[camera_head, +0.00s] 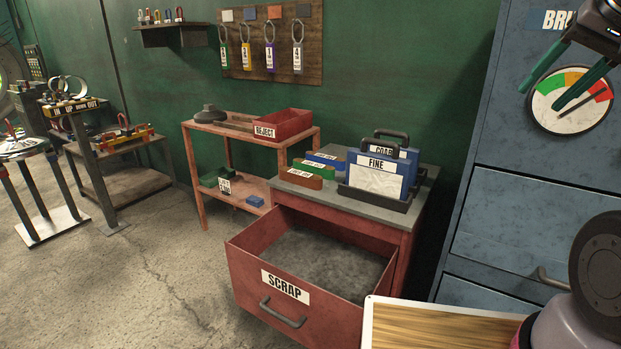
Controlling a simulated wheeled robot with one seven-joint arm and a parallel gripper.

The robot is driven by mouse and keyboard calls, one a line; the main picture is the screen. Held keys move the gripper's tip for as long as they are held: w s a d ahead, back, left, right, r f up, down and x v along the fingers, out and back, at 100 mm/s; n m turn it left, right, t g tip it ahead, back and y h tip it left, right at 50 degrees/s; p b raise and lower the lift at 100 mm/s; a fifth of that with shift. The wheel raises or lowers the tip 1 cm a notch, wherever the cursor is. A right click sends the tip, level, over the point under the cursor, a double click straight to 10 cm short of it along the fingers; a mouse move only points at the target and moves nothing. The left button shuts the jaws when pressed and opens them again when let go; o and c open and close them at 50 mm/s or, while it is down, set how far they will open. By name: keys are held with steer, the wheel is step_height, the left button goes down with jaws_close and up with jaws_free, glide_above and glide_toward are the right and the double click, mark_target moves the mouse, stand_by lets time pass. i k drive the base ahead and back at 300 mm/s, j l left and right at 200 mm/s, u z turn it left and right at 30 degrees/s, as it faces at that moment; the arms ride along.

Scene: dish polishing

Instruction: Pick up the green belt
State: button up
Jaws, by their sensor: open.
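No plain green belt can be told for certain. Several grey loops with coloured tags hang on a brown wall board (262,75); the leftmost loop has a green tag (223,56), and others have yellow and purple tags. A small green block (318,167) lies between a brown and a blue one on the grey-topped cabinet. My gripper (540,100) is at the upper right, with two dark green fingers spread apart and nothing between them. It is in front of the blue cabinet's gauge, far to the right of the board.
An open red SCRAP drawer (250,260) juts out below the cabinet top (383,207). A wooden-topped surface (440,330) is at the bottom right. An orange shelf unit (203,137) holds a red REJECT tray (290,121).

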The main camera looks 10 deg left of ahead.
mark_target(327, 172)
steer(key=j, duration=0.5)
steer(key=j+z, duration=0.15)
steer(key=j, duration=0.3)
steer(key=k+j, duration=0.15)
steer(key=j, duration=0.35)
steer(key=j+z, duration=0.15)
steer(key=j, duration=0.3)
steer(key=k+j, duration=0.15)
steer(key=j, duration=0.3)
steer(key=j+z, duration=0.15)
steer(key=j, duration=0.35)
steer(key=j+z, duration=0.25)
steer(key=j, duration=1.05)
steer(key=j+z, duration=0.25)
steer(key=j, duration=1.05)
steer(key=i+j, duration=0.15)
steer(key=j, duration=0.15)
steer(key=i+j+z, duration=0.15)
steer(key=i+j, duration=0.2)
steer(key=j, duration=0.3)
steer(key=i+j+z, duration=0.15)
steer(key=j, duration=0.15)
steer(key=i+j, duration=0.15)
steer(key=j, duration=0.2)
steer(key=i+j+z, duration=0.1)
steer(key=i+j, duration=0.15)
steer(key=j, duration=0.1)
